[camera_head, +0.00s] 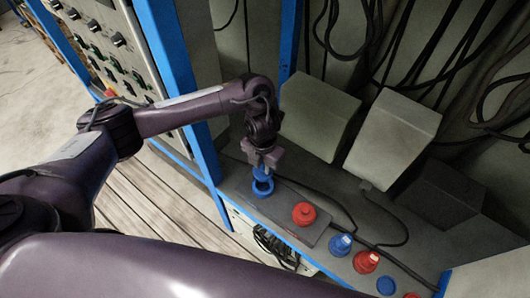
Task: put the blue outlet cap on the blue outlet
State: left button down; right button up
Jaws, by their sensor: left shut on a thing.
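My left gripper (263,164) points down at the left end of the shelf and is shut on the blue outlet cap (261,173). The cap is a small blue piece just below the fingertips, partly hidden by them. The blue outlet (262,190) is a blue ring with a dark opening, on a dark plate (320,233). The cap appears right over the outlet or at its rear rim; whether they touch I cannot tell. My right gripper is not in view.
A red fitting (304,213) stands on the same plate, right of the outlet. Further right along the shelf are blue (340,245) and red (366,262) pieces. Grey boxes (392,137) and black cables stand behind. A blue post (182,75) rises left of the gripper.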

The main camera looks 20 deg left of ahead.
aim_at(263, 174)
pick_arm(q)
jog(key=shift+f+m, duration=0.15)
jog(key=shift+m, duration=0.15)
notch_tip(263, 174, down, 5)
jog(key=b, duration=0.5)
jog(key=shift+f, duration=0.15)
jog(key=shift+f+b, duration=1.65)
jog(key=shift+b, duration=0.05)
dwell(1.5)
jog(key=c, duration=0.8)
grip_release()
jog(key=shift+o, duration=0.2)
jog(key=shift+r+p, duration=3.3)
jog(key=shift+r, duration=0.55)
jog(key=shift+s, duration=0.1)
jog(key=shift+f, duration=0.1)
